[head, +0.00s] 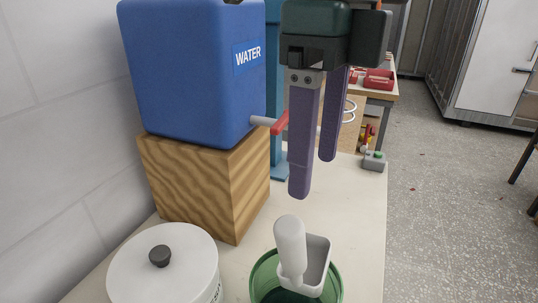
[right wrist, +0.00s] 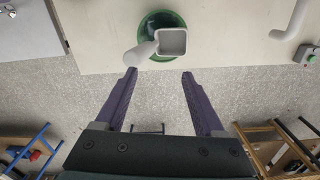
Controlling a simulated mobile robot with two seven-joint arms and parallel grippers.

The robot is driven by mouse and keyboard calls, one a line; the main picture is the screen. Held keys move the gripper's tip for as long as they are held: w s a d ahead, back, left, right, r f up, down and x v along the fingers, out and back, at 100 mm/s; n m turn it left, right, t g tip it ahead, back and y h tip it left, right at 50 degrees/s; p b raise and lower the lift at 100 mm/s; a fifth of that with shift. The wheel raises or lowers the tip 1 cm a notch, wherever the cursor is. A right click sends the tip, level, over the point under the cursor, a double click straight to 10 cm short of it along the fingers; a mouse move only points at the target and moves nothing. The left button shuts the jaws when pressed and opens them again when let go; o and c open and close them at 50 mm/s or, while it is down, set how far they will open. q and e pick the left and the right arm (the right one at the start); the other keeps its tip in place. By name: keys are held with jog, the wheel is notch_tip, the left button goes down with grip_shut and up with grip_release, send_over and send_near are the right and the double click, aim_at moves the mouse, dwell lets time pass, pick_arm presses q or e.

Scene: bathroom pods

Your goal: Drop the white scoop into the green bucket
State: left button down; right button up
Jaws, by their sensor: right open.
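The white scoop (head: 290,245) is at the mouth of the green bucket (head: 257,284), with its handle pointing up and its pan over the opening. In the right wrist view the scoop (right wrist: 172,42) lies across the bucket (right wrist: 155,20), and its handle reaches past the rim to the left. I cannot tell whether the scoop rests on the bucket or is still above it. My right gripper (head: 313,177) is open and empty, above and apart from the scoop; its two purple fingers also show in the right wrist view (right wrist: 159,73). My left gripper is not in view.
A blue water container (head: 190,75) with a red-handled tap (head: 281,122) stands on a wooden block (head: 205,185) at the left. A white lidded pot (head: 165,265) is left of the bucket. The pale counter (head: 355,215) is clear right of the bucket.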

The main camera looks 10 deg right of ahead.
notch_tip(320, 180, up, 5)
jog(key=shift+b, duration=0.45)
